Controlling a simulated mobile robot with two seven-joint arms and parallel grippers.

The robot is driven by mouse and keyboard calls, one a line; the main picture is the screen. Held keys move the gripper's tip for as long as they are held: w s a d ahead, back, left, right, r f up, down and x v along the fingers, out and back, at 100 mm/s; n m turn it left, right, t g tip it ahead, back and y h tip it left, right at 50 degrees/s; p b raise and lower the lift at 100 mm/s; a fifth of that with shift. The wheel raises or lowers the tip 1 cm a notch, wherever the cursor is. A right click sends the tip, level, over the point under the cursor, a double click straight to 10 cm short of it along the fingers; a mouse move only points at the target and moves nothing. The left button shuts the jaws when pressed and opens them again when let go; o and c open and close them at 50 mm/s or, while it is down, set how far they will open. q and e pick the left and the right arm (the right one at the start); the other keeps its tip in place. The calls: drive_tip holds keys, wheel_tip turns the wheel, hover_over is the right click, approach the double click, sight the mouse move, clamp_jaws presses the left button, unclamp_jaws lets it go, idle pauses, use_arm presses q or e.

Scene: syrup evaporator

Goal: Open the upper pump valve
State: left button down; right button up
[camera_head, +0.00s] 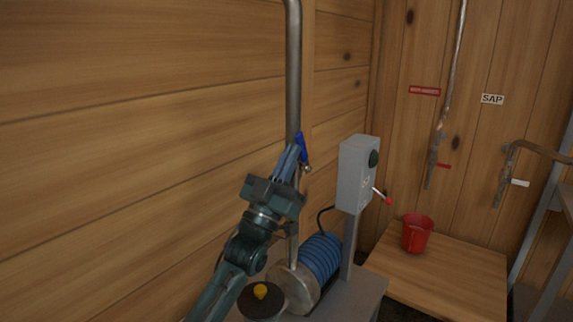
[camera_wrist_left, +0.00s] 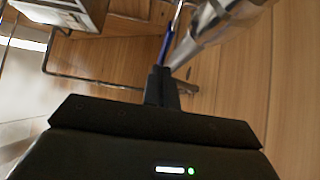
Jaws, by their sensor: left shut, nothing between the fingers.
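The upper pump valve is on a vertical metal pipe (camera_head: 293,70) that rises along the wood wall. Its blue lever handle (camera_head: 302,146) stands nearly upright, tilted a little, beside the pipe. In the left wrist view the blue handle (camera_wrist_left: 166,45) shows just beyond the fingertips, beside the grey pipe (camera_wrist_left: 215,22). My left gripper (camera_head: 290,158) is shut and empty, with its fingertips right at the handle. It also shows in the left wrist view (camera_wrist_left: 160,78). I cannot tell whether the fingers touch the handle. The gripper hides part of the pipe below. My right gripper is not in view.
A grey control box (camera_head: 357,172) with a red-tipped lever (camera_head: 387,199) stands to the right. A red bucket (camera_head: 417,233) rests on a wooden platform (camera_head: 450,275).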

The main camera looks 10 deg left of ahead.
use_arm(q)
drive_tip(key=shift+x, duration=1.35)
drive_tip(key=s+a+f+n+g+y, duration=0.1)
drive_tip(key=s+f+g+y, duration=0.3)
drive_tip(key=f, duration=0.6)
drive_tip(key=s+f+g, duration=0.1)
drive_tip(key=s+f, duration=0.6)
drive_tip(key=f, duration=0.4)
drive_tip(key=s+a+f+n+g+y, duration=0.1)
drive_tip(key=s+f+g, duration=0.3)
drive_tip(key=f, duration=0.6)
drive_tip(key=s+f+g+y, duration=0.2)
drive_tip(key=s+f+g, duration=0.3)
drive_tip(key=s+f, duration=0.8)
drive_tip(key=s+p, duration=0.1)
drive_tip(key=s, duration=0.2)
drive_tip(key=shift+s+m+g, duration=0.2)
drive_tip(key=shift+m+g, duration=0.1)
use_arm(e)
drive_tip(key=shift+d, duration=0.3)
